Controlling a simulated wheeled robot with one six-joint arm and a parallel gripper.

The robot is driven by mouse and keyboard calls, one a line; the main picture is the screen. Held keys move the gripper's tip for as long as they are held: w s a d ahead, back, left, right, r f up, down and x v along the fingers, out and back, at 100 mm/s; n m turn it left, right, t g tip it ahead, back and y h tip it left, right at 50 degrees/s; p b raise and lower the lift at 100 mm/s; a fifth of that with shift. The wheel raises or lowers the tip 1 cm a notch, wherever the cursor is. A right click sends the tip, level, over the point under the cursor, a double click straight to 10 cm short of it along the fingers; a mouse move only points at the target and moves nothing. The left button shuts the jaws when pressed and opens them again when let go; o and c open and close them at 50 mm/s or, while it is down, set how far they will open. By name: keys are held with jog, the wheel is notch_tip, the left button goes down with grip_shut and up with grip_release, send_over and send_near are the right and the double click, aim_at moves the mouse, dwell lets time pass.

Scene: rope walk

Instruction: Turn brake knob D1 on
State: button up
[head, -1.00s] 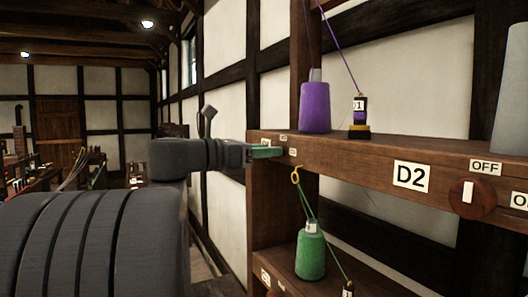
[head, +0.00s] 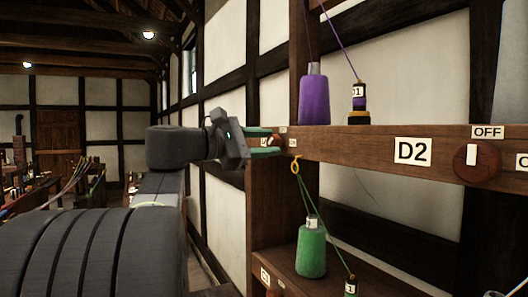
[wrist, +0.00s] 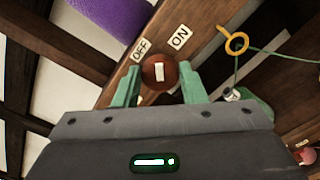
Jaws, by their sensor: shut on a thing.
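A round red-brown knob (wrist: 159,72) with a white mark sits on the wooden rail, with an OFF label (wrist: 141,48) and an ON label (wrist: 180,38) beside it. Its mark points between the two labels. My gripper (wrist: 161,85) is shut on this knob, one green finger on each side. In the head view, my gripper (head: 270,143) is at the rail's far left end, its rolled fingers one above the other. No readable D1 plate shows on this knob.
A D2 plate (head: 412,151) and another knob (head: 477,161), its mark upright toward OFF, are on the same rail. A purple cone (head: 313,100) and small bobbin (head: 359,103) stand above. A green cone (head: 311,248) and an orange ring (head: 295,167) with green cord are below.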

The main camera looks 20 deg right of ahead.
jog(key=m+b, duration=0.2)
jog(key=m, duration=0.1)
jog(key=m+b, duration=0.1)
jog(key=shift+f+m, duration=0.3)
jog(key=shift+m+b, duration=1.05)
jog(key=shift+m, duration=0.75)
jog(key=shift+r, duration=0.1)
jog(key=o, duration=1)
jog(key=shift+c, duration=0.2)
jog(key=shift+a, duration=0.1)
jog(key=s+a+b, duration=0.1)
jog(key=a, duration=1.2)
jog(key=shift+a, duration=0.3)
jog(key=shift+s, duration=0.1)
jog(key=d, duration=0.9)
jog(key=w+d+p, duration=0.1)
jog(key=d, duration=0.3)
jog(key=shift+d, duration=0.4)
